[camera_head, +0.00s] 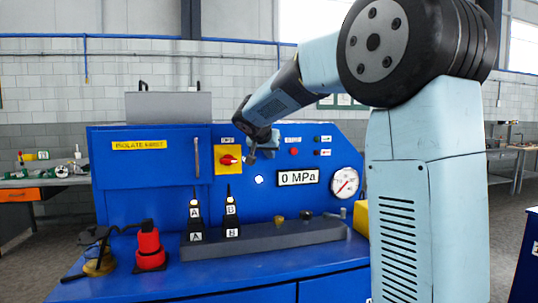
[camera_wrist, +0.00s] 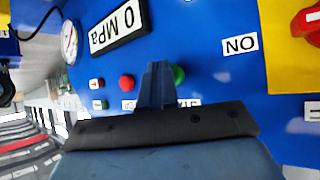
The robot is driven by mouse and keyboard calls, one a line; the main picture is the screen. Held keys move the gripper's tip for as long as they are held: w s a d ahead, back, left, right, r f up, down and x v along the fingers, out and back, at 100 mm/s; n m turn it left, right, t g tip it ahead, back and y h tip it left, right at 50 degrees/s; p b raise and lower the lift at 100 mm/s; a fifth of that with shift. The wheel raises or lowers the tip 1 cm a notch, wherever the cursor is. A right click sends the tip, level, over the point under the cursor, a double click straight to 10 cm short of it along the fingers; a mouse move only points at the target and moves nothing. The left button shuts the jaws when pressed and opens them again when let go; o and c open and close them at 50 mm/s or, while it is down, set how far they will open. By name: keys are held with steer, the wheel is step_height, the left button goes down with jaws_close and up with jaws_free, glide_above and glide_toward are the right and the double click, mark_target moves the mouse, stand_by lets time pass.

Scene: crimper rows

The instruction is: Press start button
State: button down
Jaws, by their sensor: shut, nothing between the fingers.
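The blue control panel of the machine (camera_head: 240,205) faces me. My gripper (camera_head: 262,148) is at the panel, just right of the yellow plate with the red rotary switch (camera_head: 229,160). In the wrist view, which is turned over, my gripper (camera_wrist: 158,72) is shut and empty. Its fingertips are right beside a green button (camera_wrist: 179,74) and partly cover it. I cannot tell whether they touch it. In the head view the green button is hidden behind my gripper.
A red button (camera_wrist: 127,82) is close beside the fingers in the wrist view. The "0 MPa" display (camera_head: 298,178) and round gauge (camera_head: 344,183) are on the panel. Black tools marked A (camera_head: 195,219) and B (camera_head: 231,216) stand on a grey rail, with a red device (camera_head: 149,248) left.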

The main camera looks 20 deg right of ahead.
steer(key=shift+w, duration=0.2)
steer(key=shift+s, duration=0.15)
stand_by(0.5)
steer(key=shift+s, duration=0.75)
steer(key=shift+s, duration=2.5)
steer(key=s+f+n+g+y, duration=0.1)
steer(key=s+f, duration=0.3)
steer(key=s, duration=0.7)
steer(key=s+f+n+g+y, duration=0.1)
steer(key=s+f+n+y, duration=0.1)
steer(key=s, duration=1)
steer(key=s+f+n+g+y, duration=0.1)
steer(key=s+f+n+y, duration=0.1)
steer(key=s+f, duration=0.5)
steer(key=s+n, duration=0.1)
steer(key=s, duration=0.4)
steer(key=shift+d+g+y, duration=0.25)
steer(key=shift+g+y, duration=0.05)
